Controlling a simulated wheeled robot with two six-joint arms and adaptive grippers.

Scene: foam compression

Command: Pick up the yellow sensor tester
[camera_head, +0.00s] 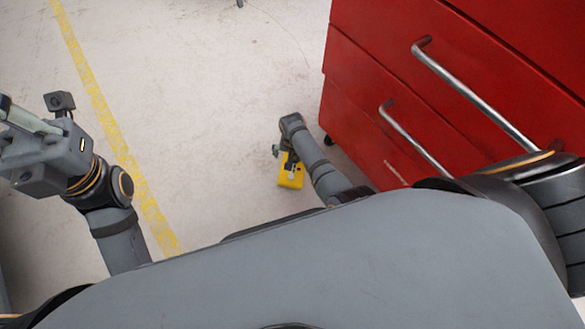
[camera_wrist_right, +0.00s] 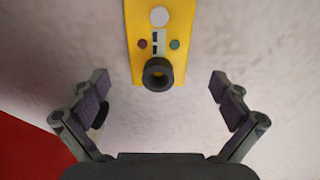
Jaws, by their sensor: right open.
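The yellow sensor tester (camera_head: 291,180) is low near the floor beside the red cabinet, partly covered by my right arm. In the right wrist view the tester (camera_wrist_right: 160,30) shows a white disc, a red and a green button, and a dark round ring at its near end. My right gripper (camera_wrist_right: 159,85) is open, one finger to each side of the ring end, with gaps on both sides and no contact visible. In the head view this gripper (camera_head: 277,151) is small and partly hidden. My left gripper (camera_head: 18,118) is raised at the left edge, its fingers partly cut off.
A red drawer cabinet (camera_head: 375,85) with metal handles stands close to the right of my right arm. It also shows in the right wrist view (camera_wrist_right: 25,150). The pale floor (camera_head: 200,110) is clear to the left, with a yellow line (camera_head: 100,95) across it.

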